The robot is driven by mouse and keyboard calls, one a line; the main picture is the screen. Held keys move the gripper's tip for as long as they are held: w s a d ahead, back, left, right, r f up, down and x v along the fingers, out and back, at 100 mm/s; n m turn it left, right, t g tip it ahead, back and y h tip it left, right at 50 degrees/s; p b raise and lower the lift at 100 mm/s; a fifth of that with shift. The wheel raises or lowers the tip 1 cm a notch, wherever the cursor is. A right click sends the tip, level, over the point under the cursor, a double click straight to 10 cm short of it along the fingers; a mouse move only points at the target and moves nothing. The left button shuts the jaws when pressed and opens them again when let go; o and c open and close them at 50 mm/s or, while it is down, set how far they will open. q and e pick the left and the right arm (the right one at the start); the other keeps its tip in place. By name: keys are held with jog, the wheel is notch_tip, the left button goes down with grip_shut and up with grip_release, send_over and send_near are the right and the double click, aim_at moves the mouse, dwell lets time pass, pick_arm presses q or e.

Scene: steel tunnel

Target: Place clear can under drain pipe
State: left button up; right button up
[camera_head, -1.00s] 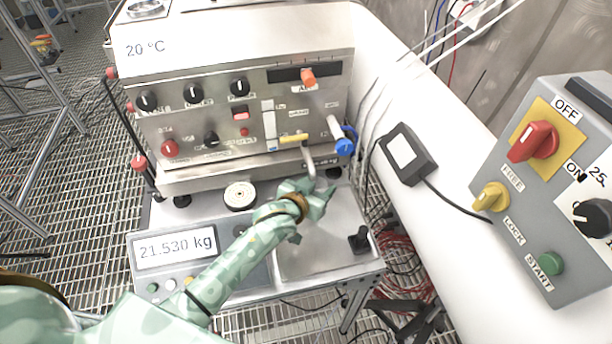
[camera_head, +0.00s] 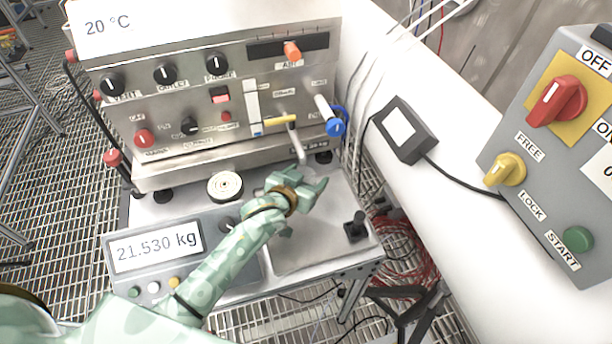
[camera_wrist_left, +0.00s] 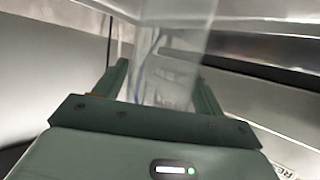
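The clear can (camera_wrist_left: 172,75) is a see-through, faintly outlined shape between the fingers of my left gripper (camera_wrist_left: 160,85) in the left wrist view. The fingers stand apart with the can filling most of the gap, and they look closed on it. In the head view my left gripper (camera_head: 305,205) is over the right part of the scale's steel top, just below and in front of the drain pipe (camera_head: 298,148). The can is hardly visible there, so I cannot tell whether its mouth is under the pipe end or whether its base touches the steel. My right gripper is not in view.
The steel control panel (camera_head: 190,110) with knobs and a yellow-handled valve (camera_head: 281,119) stands behind. The scale display (camera_head: 157,247) reads 21.530 kg. A grey switch box (camera_head: 560,165) is at the right.

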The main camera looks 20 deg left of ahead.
pick_arm(q)
jog(key=shift+r, duration=0.25)
jog(key=p+v, duration=0.3)
jog(key=v, duration=0.9)
jog(key=shift+f, duration=0.1)
dwell(0.4)
